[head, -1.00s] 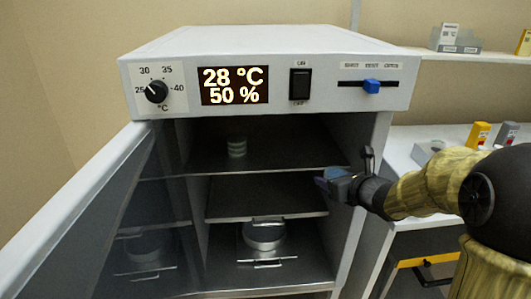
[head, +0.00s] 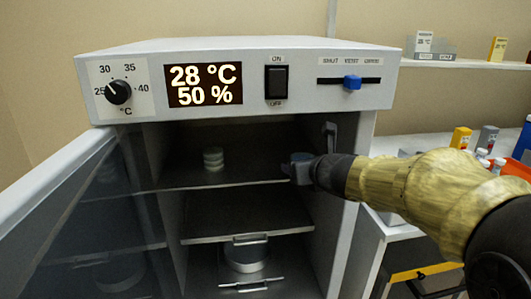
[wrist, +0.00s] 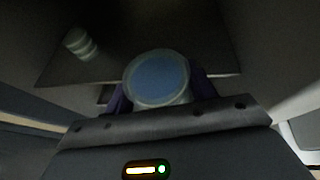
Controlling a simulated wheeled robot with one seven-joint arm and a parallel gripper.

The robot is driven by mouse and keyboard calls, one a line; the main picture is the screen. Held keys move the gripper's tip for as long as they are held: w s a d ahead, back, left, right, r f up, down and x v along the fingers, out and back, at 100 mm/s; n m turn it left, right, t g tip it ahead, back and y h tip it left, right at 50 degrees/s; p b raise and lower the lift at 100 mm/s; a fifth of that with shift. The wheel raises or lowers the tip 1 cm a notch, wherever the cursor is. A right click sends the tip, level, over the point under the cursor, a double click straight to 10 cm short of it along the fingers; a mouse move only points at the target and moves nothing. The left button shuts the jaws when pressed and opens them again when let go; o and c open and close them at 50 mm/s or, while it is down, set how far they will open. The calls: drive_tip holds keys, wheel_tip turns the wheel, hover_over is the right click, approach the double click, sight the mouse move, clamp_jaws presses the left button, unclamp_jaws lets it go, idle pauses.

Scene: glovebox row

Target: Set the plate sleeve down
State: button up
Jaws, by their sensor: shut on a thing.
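The plate sleeve (wrist: 158,80), a short round stack with a blue top and pale rim, is held between the jaws of my gripper (wrist: 160,98). In the head view the sleeve (head: 301,158) shows small at the tip of my gripper (head: 302,172), inside the open cabinet at its right side, about level with the top shelf (head: 235,172). I cannot tell whether the sleeve touches the shelf. The gripper is shut on the sleeve, and its fingers are partly hidden behind the sleeve and the wrist.
Another pale stack (head: 213,159) stands on the top shelf to the left; it also shows in the wrist view (wrist: 80,44). A round metal container (head: 246,255) sits on a lower tray. The glass door (head: 75,230) stands open at left. The cabinet's right wall (head: 350,200) is close to my arm.

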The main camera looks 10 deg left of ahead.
drive_tip(key=p, duration=0.4)
hover_over(278, 162)
drive_tip(key=shift+s+d, duration=0.15)
drive_tip(key=shift+s, duration=0.2)
drive_tip(key=shift+w, duration=0.1)
drive_tip(key=shift+w+r+p, duration=0.1)
drive_tip(key=shift+w+p, duration=0.15)
drive_tip(key=shift+p, duration=0.05)
drive_tip(key=shift+w+a+f+b, duration=0.1)
drive_tip(key=shift+a+f+b, duration=0.1)
drive_tip(key=shift+f+b, duration=1.45)
drive_tip(key=shift+f, duration=0.2)
drive_tip(key=shift+f, duration=0.15)
drive_tip(key=o, duration=1)
drive_tip(key=shift+o, duration=0.2)
